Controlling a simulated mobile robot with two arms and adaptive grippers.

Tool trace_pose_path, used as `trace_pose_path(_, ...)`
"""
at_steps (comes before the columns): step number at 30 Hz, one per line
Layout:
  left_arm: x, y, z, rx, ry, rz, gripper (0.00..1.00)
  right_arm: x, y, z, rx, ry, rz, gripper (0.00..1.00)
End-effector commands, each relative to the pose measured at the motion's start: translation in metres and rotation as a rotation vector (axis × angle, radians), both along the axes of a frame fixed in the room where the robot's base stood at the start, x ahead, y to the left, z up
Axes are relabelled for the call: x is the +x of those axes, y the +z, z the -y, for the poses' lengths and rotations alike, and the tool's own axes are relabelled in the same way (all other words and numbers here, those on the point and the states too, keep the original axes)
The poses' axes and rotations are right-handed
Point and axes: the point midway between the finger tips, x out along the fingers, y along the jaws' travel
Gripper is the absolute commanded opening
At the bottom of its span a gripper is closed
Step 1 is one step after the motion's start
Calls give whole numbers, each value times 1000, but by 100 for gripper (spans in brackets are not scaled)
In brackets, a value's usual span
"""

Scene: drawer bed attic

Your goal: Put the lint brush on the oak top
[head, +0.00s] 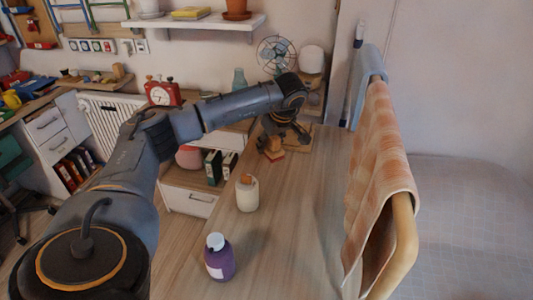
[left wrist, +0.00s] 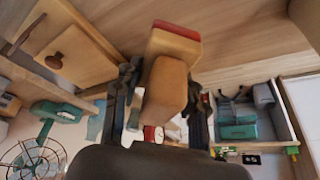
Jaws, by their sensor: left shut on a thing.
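My left gripper (head: 275,142) is at the far end of the wooden top (head: 300,215), which looks like the oak top. It is shut on the lint brush (head: 272,154), a light wooden piece with a reddish edge. In the left wrist view the brush (left wrist: 168,90) sits between the two dark fingers of the left gripper (left wrist: 160,105), its red edge pointing away. In the head view the gripper partly hides the brush. I cannot tell whether the brush touches the surface below. My right gripper is not in view.
A purple bottle (head: 220,258) and a cream bottle (head: 247,194) stand along the top's left edge. An orange checked cloth (head: 380,165) hangs on a rail at the right. A fan (head: 276,54) stands behind the gripper. The top's middle is clear.

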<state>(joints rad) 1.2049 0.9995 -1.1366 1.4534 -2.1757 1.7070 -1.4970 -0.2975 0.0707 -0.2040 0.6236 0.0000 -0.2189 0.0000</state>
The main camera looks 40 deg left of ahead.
Motion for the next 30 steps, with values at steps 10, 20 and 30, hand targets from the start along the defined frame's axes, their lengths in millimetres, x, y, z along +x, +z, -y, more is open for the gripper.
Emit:
trace_pose_path(10, 0, -33, -16, 1, -2, -4, 12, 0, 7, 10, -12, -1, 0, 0)
trace_pose_path(20, 1, -49, -15, -1, -1, 2, 12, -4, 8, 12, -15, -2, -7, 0)
trace_pose_path(30, 1, -52, -15, 0, -1, 1, 64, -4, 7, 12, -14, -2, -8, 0)
